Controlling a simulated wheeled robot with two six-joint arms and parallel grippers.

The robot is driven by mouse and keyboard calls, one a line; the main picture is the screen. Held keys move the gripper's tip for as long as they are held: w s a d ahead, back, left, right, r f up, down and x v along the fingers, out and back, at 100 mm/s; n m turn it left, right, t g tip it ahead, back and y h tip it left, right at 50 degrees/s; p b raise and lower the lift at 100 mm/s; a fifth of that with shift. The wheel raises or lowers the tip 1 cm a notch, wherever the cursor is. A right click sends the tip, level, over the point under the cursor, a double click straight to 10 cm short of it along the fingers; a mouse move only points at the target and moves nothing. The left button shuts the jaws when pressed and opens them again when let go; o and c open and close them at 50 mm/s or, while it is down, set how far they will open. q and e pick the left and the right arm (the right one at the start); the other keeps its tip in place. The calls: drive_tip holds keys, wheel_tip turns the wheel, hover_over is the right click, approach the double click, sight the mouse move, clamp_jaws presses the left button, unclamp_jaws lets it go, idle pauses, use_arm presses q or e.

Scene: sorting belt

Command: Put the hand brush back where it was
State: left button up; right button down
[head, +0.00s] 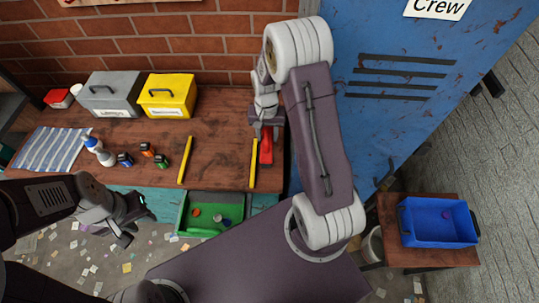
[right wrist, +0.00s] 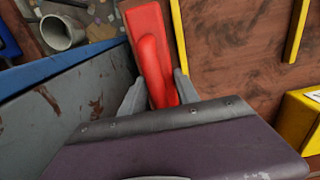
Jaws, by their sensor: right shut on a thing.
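The red hand brush (head: 266,150) is at the right end of the wooden workbench, just right of a yellow strip (head: 253,163). My right gripper (head: 267,130) is over its far end. In the right wrist view the brush (right wrist: 146,28) lies between the two grey fingers (right wrist: 158,92), which are shut on its handle. I cannot tell whether the brush touches the bench top. My left gripper (head: 136,222) is open and empty, in front of the bench and left of the green drawer.
A second yellow strip (head: 184,160) lies mid-bench. A grey box (head: 109,94), yellow box (head: 167,95), spray bottle (head: 100,151), striped cloth (head: 52,149) and small colored items are further left. The green drawer (head: 192,226) is open. A blue locker (head: 375,130) borders the bench's right end. A blue bin (head: 437,222) stands right.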

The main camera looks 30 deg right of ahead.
sight(266, 129)
wheel_tip(266, 129, down, 4)
drive_tip(key=shift+w+a, duration=0.1)
drive_tip(key=shift+a, duration=0.05)
wheel_tip(266, 129, down, 3)
drive_tip(key=shift+f, duration=0.7)
drive_tip(key=c, duration=0.9)
unclamp_jaws()
drive_tip(key=shift+r, duration=0.1)
wheel_tip(266, 129, up, 12)
drive_tip(key=shift+r, duration=0.1)
drive_tip(key=s+a+r+n, duration=0.2)
drive_tip(key=s, duration=0.1)
drive_tip(key=s+a+r+n, duration=0.1)
drive_tip(key=s+a, duration=0.1)
drive_tip(key=shift+s+t, duration=0.1)
drive_tip(key=shift+t, duration=0.2)
drive_tip(key=s+a+r+n, duration=0.1)
drive_tip(key=s+a+n, duration=0.2)
drive_tip(key=s, duration=0.4)
drive_tip(key=shift+s+a+t, duration=0.25)
drive_tip(key=shift+s+t, duration=0.05)
drive_tip(key=shift+s, duration=0.1)
